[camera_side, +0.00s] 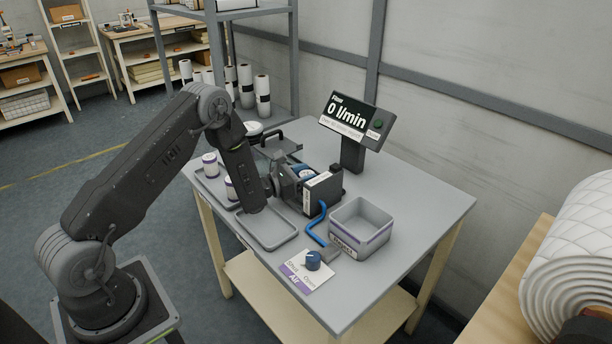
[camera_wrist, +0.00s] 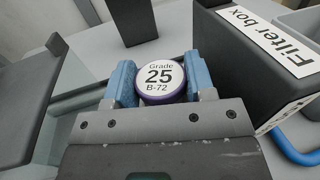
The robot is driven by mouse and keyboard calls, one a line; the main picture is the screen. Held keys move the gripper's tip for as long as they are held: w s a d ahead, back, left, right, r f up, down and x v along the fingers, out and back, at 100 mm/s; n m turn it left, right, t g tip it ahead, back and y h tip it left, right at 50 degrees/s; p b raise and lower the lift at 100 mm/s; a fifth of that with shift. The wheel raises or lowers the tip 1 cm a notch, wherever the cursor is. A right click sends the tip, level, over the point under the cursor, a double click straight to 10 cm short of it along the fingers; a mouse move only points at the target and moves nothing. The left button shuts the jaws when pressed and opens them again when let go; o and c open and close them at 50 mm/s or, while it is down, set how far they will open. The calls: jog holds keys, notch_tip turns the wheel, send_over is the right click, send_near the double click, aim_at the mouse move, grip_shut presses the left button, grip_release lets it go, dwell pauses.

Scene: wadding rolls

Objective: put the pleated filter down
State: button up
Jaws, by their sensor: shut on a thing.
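The pleated filter (camera_wrist: 160,78) is a round piece with a white top reading "Grade 25 B-72" and a purple rim. My gripper (camera_wrist: 158,86) is shut on it, with a blue pad on each side, in the wrist view. In the side view my gripper (camera_side: 287,180) is beside the black filter box (camera_side: 323,190), and arm parts mostly hide the held filter. The box also shows at the right in the wrist view (camera_wrist: 255,62), labelled "Filter box". I cannot tell whether the filter touches anything below.
Two white rolls stand in a grey tray (camera_side: 203,185). A shallow grey tray (camera_side: 266,230) in front is empty. A grey bin (camera_side: 361,228), an air knob (camera_side: 313,260) with a blue hose, and a display (camera_side: 353,120) reading 0 l/min share the table. The table's right side is clear.

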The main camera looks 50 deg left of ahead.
jog(key=shift+f, duration=0.25)
jog(key=o, duration=1)
